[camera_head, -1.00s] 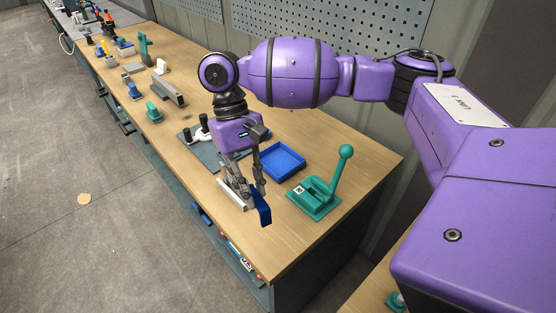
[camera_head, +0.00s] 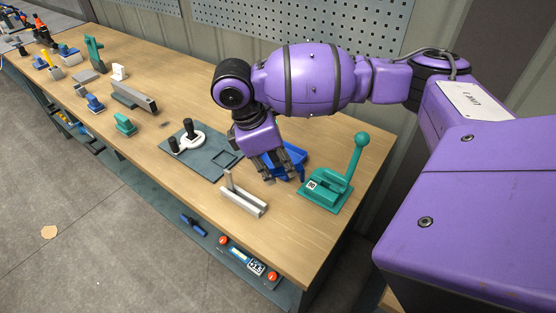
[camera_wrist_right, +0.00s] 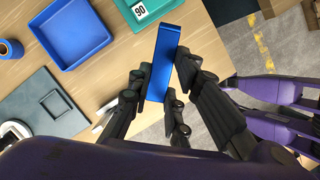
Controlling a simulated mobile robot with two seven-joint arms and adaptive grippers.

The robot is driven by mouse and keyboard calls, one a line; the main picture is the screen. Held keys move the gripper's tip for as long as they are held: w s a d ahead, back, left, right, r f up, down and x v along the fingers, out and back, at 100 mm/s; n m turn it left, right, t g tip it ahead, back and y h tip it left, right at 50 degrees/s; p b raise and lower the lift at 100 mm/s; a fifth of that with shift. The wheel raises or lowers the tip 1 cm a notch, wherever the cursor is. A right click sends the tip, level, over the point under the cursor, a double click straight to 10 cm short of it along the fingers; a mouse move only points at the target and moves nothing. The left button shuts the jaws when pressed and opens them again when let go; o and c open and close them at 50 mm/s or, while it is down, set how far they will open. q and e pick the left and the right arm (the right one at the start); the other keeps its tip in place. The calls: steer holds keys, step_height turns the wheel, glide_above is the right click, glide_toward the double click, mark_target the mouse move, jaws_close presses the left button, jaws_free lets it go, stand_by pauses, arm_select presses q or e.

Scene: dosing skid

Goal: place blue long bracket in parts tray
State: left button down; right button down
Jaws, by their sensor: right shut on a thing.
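The blue long bracket (camera_wrist_right: 163,62) is between the fingers of my right gripper (camera_wrist_right: 163,80), which is shut on it. The blue parts tray (camera_wrist_right: 72,35) is empty in the right wrist view, with the bracket to its right and apart from it in that picture. In the head view my right gripper (camera_head: 277,176) is over the bench in front of the tray (camera_head: 294,150). It hides much of the tray and of the bracket there. My left gripper is not in view.
A teal lever fixture (camera_head: 325,190) stands right of the tray. A grey angled bracket (camera_head: 243,199) is near the front edge. A dark plate (camera_head: 197,160) with black posts lies to the left. More parts line the bench farther left.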

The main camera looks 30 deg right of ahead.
steer(key=w+d+n+t+y+b, duration=0.1)
steer(key=w+d+n+t+y, duration=0.15)
steer(key=d+n, duration=0.8)
steer(key=w+f+n, duration=0.1)
steer(key=w+f, duration=0.2)
steer(key=w, duration=0.1)
steer(key=w+f+n+b, duration=0.1)
steer(key=w+f, duration=0.2)
steer(key=w, duration=0.1)
steer(key=w+f+n+t+h, duration=0.1)
steer(key=w+f, duration=0.3)
steer(key=w, duration=0.1)
steer(key=shift+b, duration=0.4)
steer(key=shift+a+x, duration=0.15)
steer(key=shift+x, duration=0.6)
steer(key=shift+a+x, duration=0.1)
steer(key=shift+x, duration=0.6)
steer(key=shift+s+f, duration=0.15)
steer(key=shift+s, duration=0.05)
